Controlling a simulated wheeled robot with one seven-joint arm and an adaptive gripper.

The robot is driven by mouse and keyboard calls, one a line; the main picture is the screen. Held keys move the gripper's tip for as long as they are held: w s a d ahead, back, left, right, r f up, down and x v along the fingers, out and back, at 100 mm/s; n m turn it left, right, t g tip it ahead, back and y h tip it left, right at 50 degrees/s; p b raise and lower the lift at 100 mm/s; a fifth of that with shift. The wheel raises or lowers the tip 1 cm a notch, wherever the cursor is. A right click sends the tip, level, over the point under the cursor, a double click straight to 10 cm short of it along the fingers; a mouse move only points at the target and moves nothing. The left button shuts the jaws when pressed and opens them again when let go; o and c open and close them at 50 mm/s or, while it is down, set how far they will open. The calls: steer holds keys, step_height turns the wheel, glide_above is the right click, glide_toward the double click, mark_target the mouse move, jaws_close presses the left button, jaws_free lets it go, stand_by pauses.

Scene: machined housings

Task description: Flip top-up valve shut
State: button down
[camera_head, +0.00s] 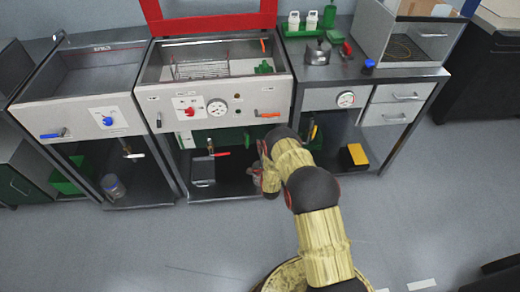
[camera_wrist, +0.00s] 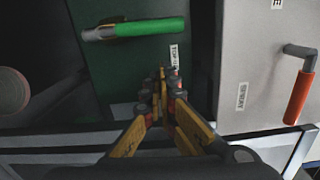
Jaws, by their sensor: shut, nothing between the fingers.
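The top-up valve shows in the wrist view as a lever with a green grip (camera_wrist: 152,27) on a grey metal stem, lying across the picture on a dark green panel (camera_wrist: 120,65). A small white label beside it appears to read "TOP-UP". My gripper (camera_wrist: 163,85) is shut and empty, with its fingertips below the green grip in the picture and apart from it. In the head view my gripper (camera_head: 266,172) is low at the front of the middle bench, partly hidden by my arm. I cannot make out the green lever clearly there.
An orange-handled lever (camera_wrist: 299,97) hangs from the pale panel at right in the wrist view; it also shows in the head view (camera_head: 267,114). A red-handled valve (camera_head: 221,153) sits under the middle bench. The grey floor in front is clear.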

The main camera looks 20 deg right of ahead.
steer(key=p+v, duration=0.3)
steer(key=v, duration=0.7)
steer(key=shift+d, duration=0.25)
steer(key=shift+s, duration=0.1)
